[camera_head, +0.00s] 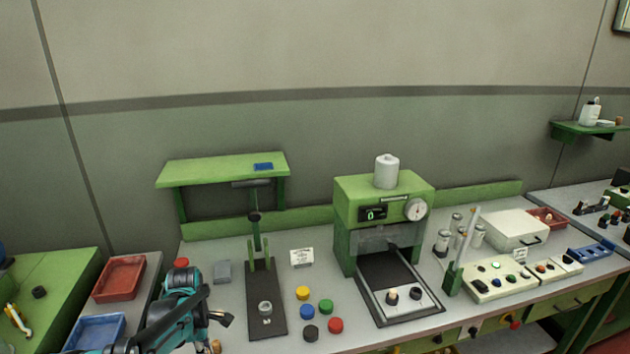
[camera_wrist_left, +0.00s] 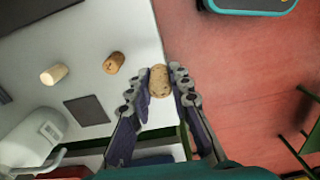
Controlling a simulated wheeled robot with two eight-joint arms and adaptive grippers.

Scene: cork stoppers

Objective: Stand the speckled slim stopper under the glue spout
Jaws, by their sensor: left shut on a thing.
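My left gripper (camera_head: 222,319) is low at the front left of the bench. In the left wrist view, the gripper (camera_wrist_left: 160,84) is shut on a tan cork stopper with dark specks (camera_wrist_left: 160,79), held between the fingertips near the bench edge. The held stopper cannot be made out clearly in the head view. A green machine (camera_head: 350,190) with a white bottle (camera_head: 387,172) on top stands mid-bench; I take it for the glue station. Its spout cannot be made out. My right gripper is not in view.
A pale stopper (camera_wrist_left: 54,74) and a brown one (camera_wrist_left: 114,62) are on the bench near the gripper. A dark press stand (camera_head: 265,300) and several coloured caps (camera_head: 307,311) lie between the gripper and the machine. Red (camera_head: 120,278) and blue (camera_head: 95,333) trays are at left.

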